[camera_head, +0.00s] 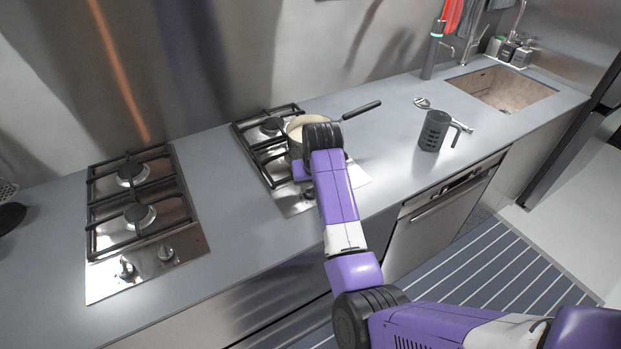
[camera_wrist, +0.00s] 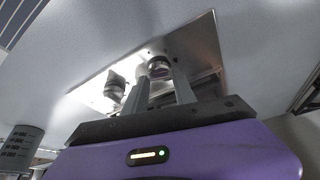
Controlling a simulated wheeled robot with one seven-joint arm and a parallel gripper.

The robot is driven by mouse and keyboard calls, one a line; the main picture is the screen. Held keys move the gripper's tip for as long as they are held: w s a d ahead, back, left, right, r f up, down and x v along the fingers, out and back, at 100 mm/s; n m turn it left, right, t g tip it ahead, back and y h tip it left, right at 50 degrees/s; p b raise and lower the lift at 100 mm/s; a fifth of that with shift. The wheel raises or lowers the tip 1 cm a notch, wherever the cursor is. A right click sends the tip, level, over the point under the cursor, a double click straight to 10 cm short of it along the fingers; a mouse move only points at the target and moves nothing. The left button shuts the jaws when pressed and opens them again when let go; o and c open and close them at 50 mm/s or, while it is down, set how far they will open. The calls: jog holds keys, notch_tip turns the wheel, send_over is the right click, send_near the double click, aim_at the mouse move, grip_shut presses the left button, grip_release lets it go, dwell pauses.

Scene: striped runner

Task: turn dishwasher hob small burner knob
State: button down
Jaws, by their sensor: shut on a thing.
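The hob on the dishwasher side (camera_head: 290,200) is the right one in the head view, with a steel plate and black grates. In the wrist view, its plate (camera_wrist: 208,62) carries two knobs. My gripper (camera_wrist: 164,80) is shut on one round metal knob (camera_wrist: 159,66), with a finger on each side. The other knob (camera_wrist: 115,86) stands free to its left in that view. In the head view my purple arm covers part of this hob and hides my fingertips. The turn angle of the held knob cannot be made out.
A cream pot (camera_head: 296,128) with a dark handle stands on this hob, close behind my wrist. A dark grey mug (camera_head: 434,131) and a spoon (camera_head: 457,124) are on the counter to the right. A second hob (camera_head: 182,250) is at left. The dishwasher (camera_head: 432,222) is below the counter.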

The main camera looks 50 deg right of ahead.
jog(key=shift+n+p, duration=0.35)
jog(key=shift+n, duration=0.25)
jog(key=shift+y, duration=0.3)
jog(key=c, duration=1)
grip_release()
jog(key=b+v, duration=0.1)
jog(key=v, duration=0.6)
jog(key=shift+s+r, duration=0.2)
jog(key=shift+r, duration=0.15)
